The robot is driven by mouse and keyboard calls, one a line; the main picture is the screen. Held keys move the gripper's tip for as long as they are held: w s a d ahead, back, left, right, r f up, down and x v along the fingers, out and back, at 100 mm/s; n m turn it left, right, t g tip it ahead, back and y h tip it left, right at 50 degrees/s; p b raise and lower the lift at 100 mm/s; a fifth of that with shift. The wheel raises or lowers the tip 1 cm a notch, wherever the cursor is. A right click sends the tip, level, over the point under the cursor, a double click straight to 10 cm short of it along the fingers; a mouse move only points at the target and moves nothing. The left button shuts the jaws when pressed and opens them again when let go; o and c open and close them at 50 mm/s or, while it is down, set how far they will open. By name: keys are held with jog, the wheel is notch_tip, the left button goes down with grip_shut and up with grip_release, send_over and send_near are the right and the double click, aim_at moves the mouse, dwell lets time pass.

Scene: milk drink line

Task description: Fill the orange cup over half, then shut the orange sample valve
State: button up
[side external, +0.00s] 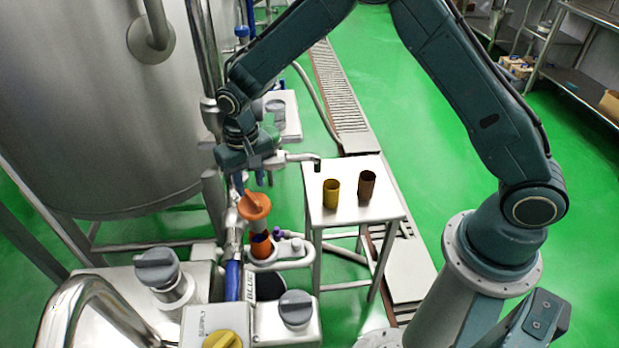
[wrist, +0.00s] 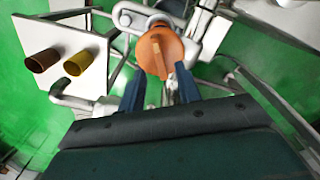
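The orange sample valve (side external: 254,206) has a round orange handle with a raised grip bar. The orange cup (side external: 261,247) stands upright just below it on a small metal holder. The cup's inside looks dark and I cannot tell its fill level. My gripper (side external: 249,186) is just above the valve handle, with its two blue fingers apart and nothing between them. In the wrist view, the valve handle (wrist: 160,50) lies ahead of my open gripper (wrist: 159,76), roughly centred between the fingertips.
A white side table (side external: 354,222) holds a yellow cup (side external: 331,193) and a brown cup (side external: 367,184). A large steel tank (side external: 100,110) stands left of the valve. Pipes, grey knobs (side external: 295,308) and a yellow knob (side external: 222,340) crowd the front.

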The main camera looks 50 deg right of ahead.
aim_at(253, 197)
jog(key=shift+f, duration=2.05)
jog(key=shift+c, duration=0.4)
grip_shut()
